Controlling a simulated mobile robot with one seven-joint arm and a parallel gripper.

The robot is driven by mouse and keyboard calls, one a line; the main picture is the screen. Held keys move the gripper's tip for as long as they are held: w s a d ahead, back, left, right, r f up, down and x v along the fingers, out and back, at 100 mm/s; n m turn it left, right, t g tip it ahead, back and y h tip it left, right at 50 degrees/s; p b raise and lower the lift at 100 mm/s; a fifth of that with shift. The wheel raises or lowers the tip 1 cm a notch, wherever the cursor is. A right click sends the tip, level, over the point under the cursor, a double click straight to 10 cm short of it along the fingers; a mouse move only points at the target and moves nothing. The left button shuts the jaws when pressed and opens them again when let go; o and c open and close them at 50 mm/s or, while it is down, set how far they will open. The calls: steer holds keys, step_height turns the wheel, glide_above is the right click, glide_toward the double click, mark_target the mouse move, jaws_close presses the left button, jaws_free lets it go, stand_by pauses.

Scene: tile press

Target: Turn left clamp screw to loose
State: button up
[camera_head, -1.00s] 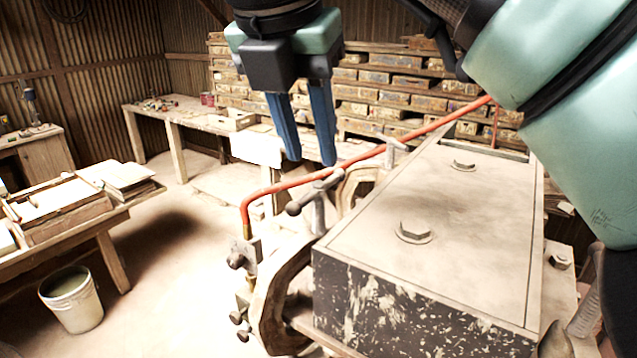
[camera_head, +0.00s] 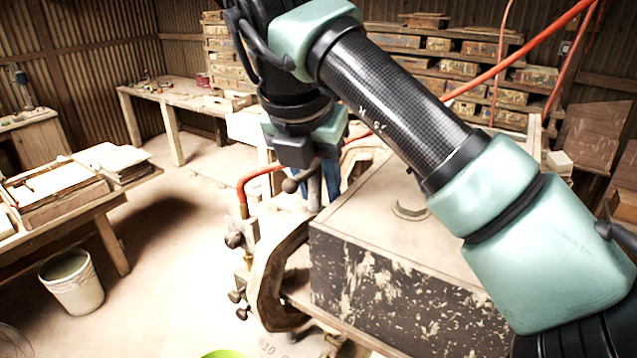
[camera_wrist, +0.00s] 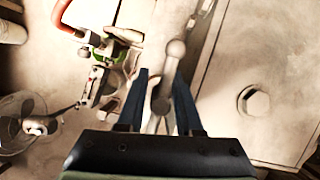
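The left clamp screw (camera_head: 314,188) is a grey upright stem with a ball-ended cross handle at the press's near left corner. In the wrist view its handle (camera_wrist: 166,84) runs lengthwise between my blue fingers, with a ball at each end. My gripper (camera_wrist: 160,74) is open, one finger on each side of the handle. The right finger looks close to it; I cannot tell whether it touches. In the head view my gripper (camera_head: 340,185) points down just behind the stem, its fingertips partly hidden.
The press's box-like body (camera_head: 390,275) lies right of the screw, with a large bolt (camera_head: 410,208) on top. A red hose (camera_head: 262,172) and valve fittings (camera_head: 240,235) stand close on the left. A bucket (camera_head: 72,283) stands on open floor at left.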

jaws_close()
steer(key=shift+n+b, duration=0.4)
steer(key=shift+a+f+n+y+b, duration=0.15)
steer(key=shift+n+y+b, duration=0.35)
steer(key=shift+n+b, duration=0.45)
steer(key=n+y, duration=0.1)
steer(key=n, duration=0.1)
steer(key=n+b, duration=0.1)
steer(key=n, duration=0.1)
steer(key=shift+a+n+y, duration=0.2)
steer(key=shift+n+y, duration=0.05)
steer(key=shift+y, duration=0.15)
steer(key=n, duration=0.2)
steer(key=n+y, duration=0.1)
steer(key=shift+s+a+n+g+p, duration=0.1)
steer(key=shift+a+n+g+p, duration=0.1)
steer(key=shift+n+g+p, duration=0.15)
steer(key=shift+s+n+y+p, duration=0.1)
steer(key=shift+n+y+p, duration=0.3)
steer(key=shift+n, duration=0.45)
steer(key=shift+a+n+g, duration=0.1)
steer(key=shift+n+g, duration=0.15)
steer(key=shift+n, duration=0.15)
steer(key=shift+s+a+n+g+y+p, duration=0.1)
steer(key=shift+n+g+y+p, duration=0.35)
steer(key=shift+n, duration=0.7)
steer(key=shift+s+a+n+g+y+p, duration=0.2)
steer(key=shift+n+p, duration=0.4)
steer(key=shift+n, duration=0.55)
stand_by(1.2)
